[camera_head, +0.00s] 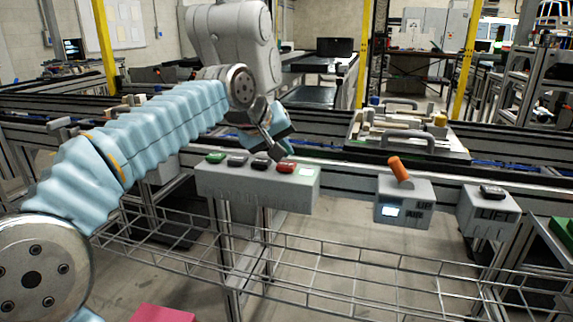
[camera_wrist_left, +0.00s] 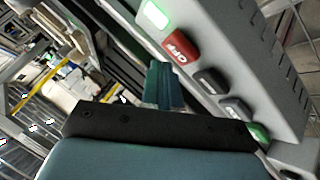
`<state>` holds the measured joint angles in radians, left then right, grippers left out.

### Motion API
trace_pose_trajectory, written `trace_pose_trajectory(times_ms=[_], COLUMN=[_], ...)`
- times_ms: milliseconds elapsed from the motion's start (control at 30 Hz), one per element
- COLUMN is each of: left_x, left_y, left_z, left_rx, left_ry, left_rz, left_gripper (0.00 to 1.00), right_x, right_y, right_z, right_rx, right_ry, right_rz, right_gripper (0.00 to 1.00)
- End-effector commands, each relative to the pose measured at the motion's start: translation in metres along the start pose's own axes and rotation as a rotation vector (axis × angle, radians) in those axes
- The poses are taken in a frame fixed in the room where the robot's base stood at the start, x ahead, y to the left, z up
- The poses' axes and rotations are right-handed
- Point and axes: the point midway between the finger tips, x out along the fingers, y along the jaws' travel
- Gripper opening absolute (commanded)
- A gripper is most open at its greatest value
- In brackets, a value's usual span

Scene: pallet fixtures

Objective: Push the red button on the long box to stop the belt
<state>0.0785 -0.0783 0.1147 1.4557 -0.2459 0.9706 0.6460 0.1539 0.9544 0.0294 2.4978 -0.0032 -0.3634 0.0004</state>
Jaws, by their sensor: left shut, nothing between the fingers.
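The long grey box (camera_head: 258,190) is mounted on the near side of the conveyor. Its top has a green button, two dark buttons, the red button (camera_head: 287,168) and a lit pale panel at the right end. My left gripper (camera_head: 285,152) is shut and empty. Its tips are just above and behind the red button in the head view; I cannot tell whether they touch it. In the wrist view the shut fingers (camera_wrist_left: 163,84) show beside the row of buttons. My right gripper is not in view.
A pallet fixture (camera_head: 408,135) sits on the conveyor behind. A wire rack (camera_head: 330,262) runs below the boxes.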

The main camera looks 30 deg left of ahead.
Motion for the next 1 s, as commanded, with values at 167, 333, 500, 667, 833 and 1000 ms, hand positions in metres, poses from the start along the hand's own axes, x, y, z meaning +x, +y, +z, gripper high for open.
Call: trace_pose_trajectory(times_ms=[167,333,500,667,833,1000], left_x=[0.0000,0.0000,0.0000,0.0029,0.0062,0.0057], left_y=[0.0000,0.0000,0.0000,-0.0022,-0.0047,-0.0043], left_z=[0.0000,0.0000,0.0000,0.0022,0.0048,0.0044], left_rx=[0.000,0.000,0.000,0.000,0.000,0.000], left_ry=[0.000,0.000,0.000,0.000,-0.001,0.000], left_rz=[0.000,0.000,0.000,0.000,0.000,0.000], left_gripper=[0.00,0.00,0.00,0.00,0.00,0.00], right_x=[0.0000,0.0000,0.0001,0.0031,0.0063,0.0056], right_y=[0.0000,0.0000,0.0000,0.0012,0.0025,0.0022], right_z=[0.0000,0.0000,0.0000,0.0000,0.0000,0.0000], right_rx=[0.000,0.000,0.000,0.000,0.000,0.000], right_ry=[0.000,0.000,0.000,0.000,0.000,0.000], right_rz=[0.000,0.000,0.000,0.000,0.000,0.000], right_gripper=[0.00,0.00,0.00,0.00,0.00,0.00])
